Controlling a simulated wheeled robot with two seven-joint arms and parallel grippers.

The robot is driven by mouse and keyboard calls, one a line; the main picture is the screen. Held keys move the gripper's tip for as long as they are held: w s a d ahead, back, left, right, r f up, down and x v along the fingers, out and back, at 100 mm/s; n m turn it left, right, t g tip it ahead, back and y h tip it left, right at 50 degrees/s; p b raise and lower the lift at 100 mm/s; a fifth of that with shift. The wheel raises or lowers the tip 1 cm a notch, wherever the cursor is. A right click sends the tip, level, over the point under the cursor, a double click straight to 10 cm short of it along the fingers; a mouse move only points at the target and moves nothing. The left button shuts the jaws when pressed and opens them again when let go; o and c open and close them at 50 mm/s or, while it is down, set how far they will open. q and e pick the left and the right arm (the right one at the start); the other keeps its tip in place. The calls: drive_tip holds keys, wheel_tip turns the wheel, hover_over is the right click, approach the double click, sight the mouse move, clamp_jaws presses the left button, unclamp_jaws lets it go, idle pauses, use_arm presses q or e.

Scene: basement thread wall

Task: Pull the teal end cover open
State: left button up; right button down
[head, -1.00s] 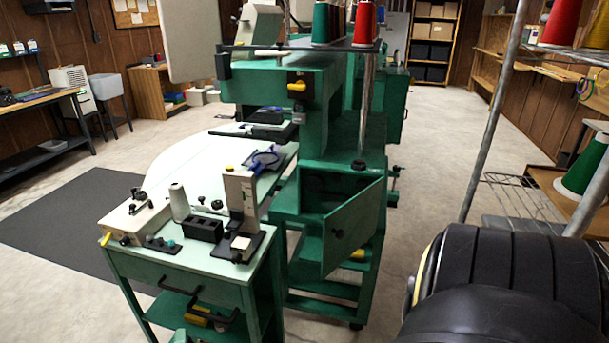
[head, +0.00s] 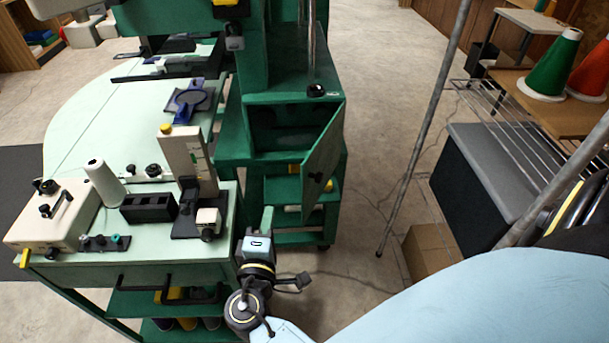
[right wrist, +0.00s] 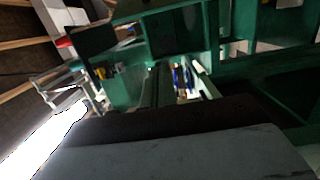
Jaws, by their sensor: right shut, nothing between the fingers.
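The teal end cover (head: 322,165) is a green flap with a dark knob on the end of the green machine in the head view. It stands ajar, seen at a steep angle, with the dark compartment (head: 285,125) showing beside it. My right gripper (head: 264,232) is shut and empty. In the picture it lies below and left of the cover, beside the cart's right edge, and it does not appear to touch the cover. The right wrist view is dark and shows green machine frames; I cannot clearly make out the cover there. My left gripper is not in view.
A pale green cart (head: 90,262) with a cream box (head: 52,215), a white spool (head: 103,184) and small tools stands at the left. A slanted metal pole (head: 425,130) and a wire rack (head: 500,135) stand at the right. Bare floor lies between cover and pole.

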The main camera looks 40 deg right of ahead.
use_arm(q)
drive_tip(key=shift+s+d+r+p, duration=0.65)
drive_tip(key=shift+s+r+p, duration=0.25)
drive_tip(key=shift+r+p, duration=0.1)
use_arm(e)
drive_tip(key=w+d, duration=0.3)
drive_tip(key=d, duration=0.5)
drive_tip(key=shift+w+d, duration=0.3)
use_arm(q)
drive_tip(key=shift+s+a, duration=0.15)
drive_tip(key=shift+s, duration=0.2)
use_arm(e)
drive_tip(key=shift+s, duration=0.1)
